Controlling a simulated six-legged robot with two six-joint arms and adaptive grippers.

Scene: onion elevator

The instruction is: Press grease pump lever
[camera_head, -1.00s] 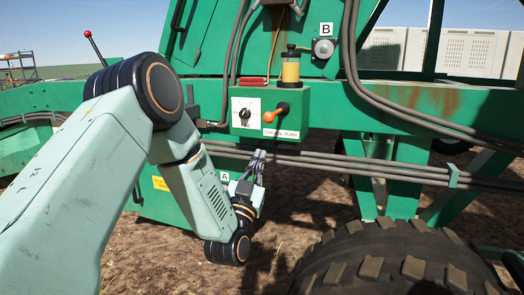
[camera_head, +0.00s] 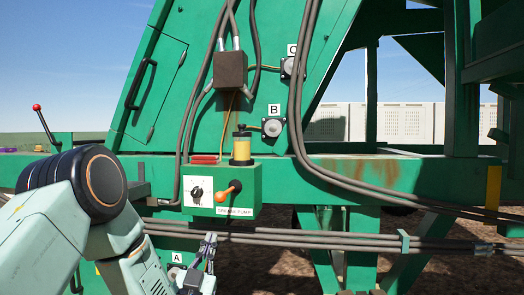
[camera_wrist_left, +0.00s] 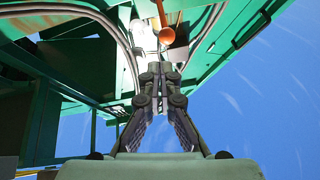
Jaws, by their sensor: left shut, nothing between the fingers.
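The grease pump (camera_head: 222,188) is a green box on the machine's frame, with a label, a black dial on a white plate and a yellow reservoir on top. The orange lever end also shows in the left wrist view (camera_wrist_left: 167,36), beyond the fingertips. My left gripper (camera_head: 210,240) is shut and empty, below the pump box and apart from the lever. It also shows in the left wrist view (camera_wrist_left: 160,72), pointing up toward the pump. My right gripper is not in view.
Grey pipes (camera_head: 320,238) run across below the pump. Thick hoses (camera_head: 300,110) hang to its right. Fitting B (camera_head: 272,127) is above the pump, fitting C (camera_head: 291,67) is higher, and fitting A (camera_head: 176,273) is low behind my gripper. Air in front of the pump is clear.

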